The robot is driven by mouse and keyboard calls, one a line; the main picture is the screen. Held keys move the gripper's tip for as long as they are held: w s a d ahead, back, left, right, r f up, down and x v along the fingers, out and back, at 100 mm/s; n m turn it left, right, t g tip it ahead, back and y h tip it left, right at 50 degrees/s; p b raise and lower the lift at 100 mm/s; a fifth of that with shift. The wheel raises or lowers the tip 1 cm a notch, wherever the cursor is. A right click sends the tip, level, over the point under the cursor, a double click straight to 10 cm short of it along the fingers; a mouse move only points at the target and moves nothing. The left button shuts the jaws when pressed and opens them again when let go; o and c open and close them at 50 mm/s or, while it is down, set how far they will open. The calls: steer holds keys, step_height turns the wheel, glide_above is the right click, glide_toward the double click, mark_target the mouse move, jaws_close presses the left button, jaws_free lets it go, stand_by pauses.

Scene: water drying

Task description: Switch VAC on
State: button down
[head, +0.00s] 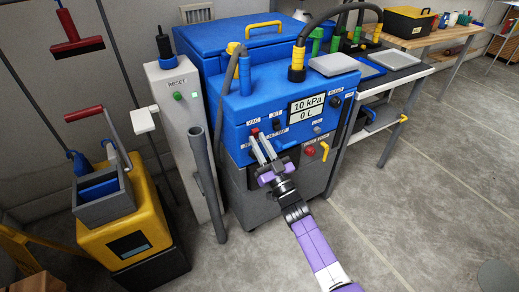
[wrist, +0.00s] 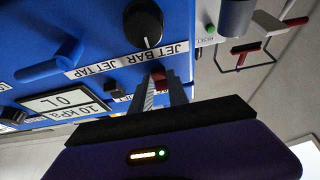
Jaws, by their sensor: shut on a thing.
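The blue machine (head: 290,105) stands in front of me. Its VAC label (head: 253,122) is on the front panel, with a small red switch (head: 255,131) just below it. My gripper (head: 263,146) reaches up to the panel, its fingers closed on the red switch. In the wrist view, which is upside down, the red switch (wrist: 158,75) shows between the fingertips (wrist: 160,88). The fingers partly hide it, so its exact position is unclear. The display (head: 307,107) reads 10 kPa and 0 L.
A black knob (wrist: 143,23) with JET BAR and JET TAP labels sits close to the fingers. A red button (head: 310,151) and yellow valve handle (head: 324,150) are to the right. A grey RESET post (head: 183,130) and yellow bucket cart (head: 125,215) stand left. Floor at right is clear.

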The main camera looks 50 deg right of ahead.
stand_by(0.3)
steer(key=c, duration=1.3)
jaws_free()
steer(key=shift+v, duration=3.95)
steer(key=shift+f, duration=0.1)
